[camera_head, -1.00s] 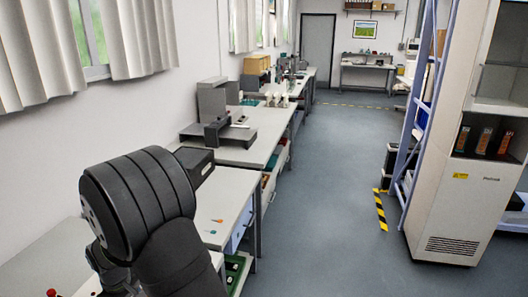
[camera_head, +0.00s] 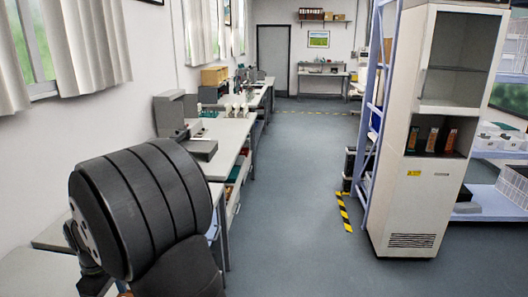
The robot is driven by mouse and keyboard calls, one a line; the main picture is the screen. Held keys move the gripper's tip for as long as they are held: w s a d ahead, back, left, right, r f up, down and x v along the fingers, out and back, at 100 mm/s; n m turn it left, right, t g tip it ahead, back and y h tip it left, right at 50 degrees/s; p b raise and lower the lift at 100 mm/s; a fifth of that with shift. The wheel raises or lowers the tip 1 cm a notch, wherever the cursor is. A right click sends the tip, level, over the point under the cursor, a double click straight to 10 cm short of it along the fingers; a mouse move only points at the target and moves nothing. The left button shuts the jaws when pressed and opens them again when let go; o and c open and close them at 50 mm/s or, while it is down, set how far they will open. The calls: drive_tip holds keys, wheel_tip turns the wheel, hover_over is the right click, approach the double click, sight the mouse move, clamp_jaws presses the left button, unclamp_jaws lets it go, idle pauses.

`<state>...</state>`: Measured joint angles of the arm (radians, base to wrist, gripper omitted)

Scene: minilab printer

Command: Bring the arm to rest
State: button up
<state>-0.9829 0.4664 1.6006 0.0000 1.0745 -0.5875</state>
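My own arm is large in the lower left of the head view, with a thick dark ribbed joint nearest the camera. My gripper is not visible; the frame edge and the arm's own links leave it out of sight. Whether it holds anything cannot be seen. A workbench (camera_head: 224,140) runs along the left wall behind the arm, and the arm hides its near part.
A grey printer-like machine (camera_head: 200,150) stands on the bench. A tall white cabinet (camera_head: 412,205) stands at the right, beside a lilac ladder-like frame (camera_head: 370,130). Yellow-black tape (camera_head: 344,212) marks the floor. The grey floor (camera_head: 290,190) between bench and cabinet is clear.

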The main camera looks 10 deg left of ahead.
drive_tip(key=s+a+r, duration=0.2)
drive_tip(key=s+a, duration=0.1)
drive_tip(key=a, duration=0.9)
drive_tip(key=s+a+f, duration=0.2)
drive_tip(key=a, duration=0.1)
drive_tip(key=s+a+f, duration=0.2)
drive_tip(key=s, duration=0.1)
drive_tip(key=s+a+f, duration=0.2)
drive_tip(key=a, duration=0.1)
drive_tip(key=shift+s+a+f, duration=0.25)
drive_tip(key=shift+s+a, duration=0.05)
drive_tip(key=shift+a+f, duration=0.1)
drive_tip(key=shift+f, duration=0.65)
